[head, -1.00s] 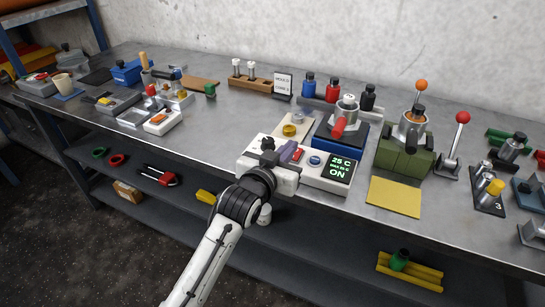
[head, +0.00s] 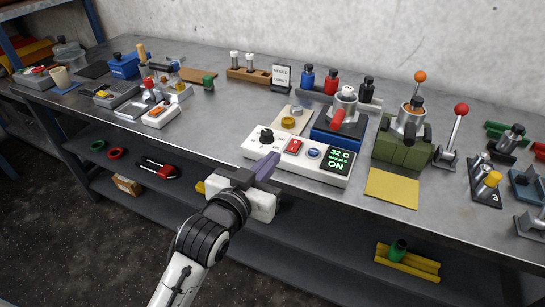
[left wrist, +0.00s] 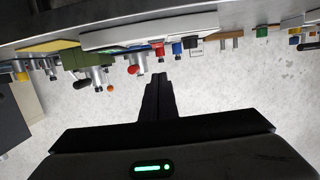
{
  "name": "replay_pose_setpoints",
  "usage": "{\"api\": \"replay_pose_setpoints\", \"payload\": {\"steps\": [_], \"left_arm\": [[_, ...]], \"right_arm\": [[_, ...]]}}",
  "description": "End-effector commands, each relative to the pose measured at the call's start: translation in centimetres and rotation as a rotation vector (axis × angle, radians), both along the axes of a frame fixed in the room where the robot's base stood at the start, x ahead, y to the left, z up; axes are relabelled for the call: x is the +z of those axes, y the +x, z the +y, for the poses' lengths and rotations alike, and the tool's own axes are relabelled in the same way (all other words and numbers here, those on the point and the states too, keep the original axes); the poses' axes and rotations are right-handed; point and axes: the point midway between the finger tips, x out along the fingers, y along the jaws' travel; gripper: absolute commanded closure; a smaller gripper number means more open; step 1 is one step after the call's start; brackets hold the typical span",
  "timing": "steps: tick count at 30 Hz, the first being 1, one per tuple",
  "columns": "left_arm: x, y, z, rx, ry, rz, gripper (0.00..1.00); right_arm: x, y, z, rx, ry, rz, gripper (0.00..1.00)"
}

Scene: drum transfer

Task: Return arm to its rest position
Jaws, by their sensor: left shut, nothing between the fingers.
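My left gripper (head: 266,166) is shut and empty in the head view. It is in front of the bench's front edge, close to the white control box (head: 262,148). The box has a black knob (head: 266,136), a red switch (head: 294,146), a blue button (head: 314,153) and a green display (head: 339,160) reading 32 C and ON. In the left wrist view the closed dark fingers (left wrist: 158,97) point toward the bench and touch nothing visible. My right gripper is not in view.
The steel bench (head: 225,115) carries several fixtures, including a blue-based device (head: 337,130) and a green vise (head: 402,147). A yellow mat (head: 391,188) lies near the front edge. A lower shelf (head: 300,225) holds a green-and-yellow holder (head: 407,262).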

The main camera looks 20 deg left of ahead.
Motion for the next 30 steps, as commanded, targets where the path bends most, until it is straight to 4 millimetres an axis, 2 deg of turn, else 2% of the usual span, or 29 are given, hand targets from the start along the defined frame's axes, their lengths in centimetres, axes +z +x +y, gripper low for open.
{"api": "replay_pose_setpoints", "payload": {"steps": [5,7,8,11,14,15,18,21,25,27,30], "left_arm": [[-0.1,0.0,0.0,0.0,0.0,0.002,1.0],[-1.1,-0.3,0.0,-0.004,0.002,0.018,1.0],[-1.8,-0.6,0.0,-0.007,0.004,0.031,1.0],[-6.2,-2.5,-0.1,-0.024,0.013,0.108,1.0],[-12.3,-6.0,-0.1,-0.048,0.02,0.217,1.0],[-14.9,-7.7,-0.1,-0.059,0.02,0.265,1.0],[-20.5,-12.4,0.1,-0.081,0.023,0.377,1.0],[-24.7,-17.0,0.4,-0.097,0.022,0.47,1.0],[-28.1,-21.5,0.7,-0.11,0.02,0.554,1.0],[-29.1,-23.0,0.9,-0.115,0.02,0.58,1.0],[-29.7,-23.9,0.9,-0.117,0.018,0.595,1.0]], "right_arm": [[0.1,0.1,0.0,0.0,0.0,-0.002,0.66],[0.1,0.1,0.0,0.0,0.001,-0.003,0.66],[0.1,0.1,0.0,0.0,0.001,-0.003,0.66],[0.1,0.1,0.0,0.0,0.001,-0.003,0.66],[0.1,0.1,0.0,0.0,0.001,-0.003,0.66],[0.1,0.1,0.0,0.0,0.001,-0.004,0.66],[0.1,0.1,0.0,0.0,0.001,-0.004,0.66],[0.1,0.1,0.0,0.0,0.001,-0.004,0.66],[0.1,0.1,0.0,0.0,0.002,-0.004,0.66],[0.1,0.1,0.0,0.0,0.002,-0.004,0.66],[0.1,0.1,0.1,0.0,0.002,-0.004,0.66]]}}
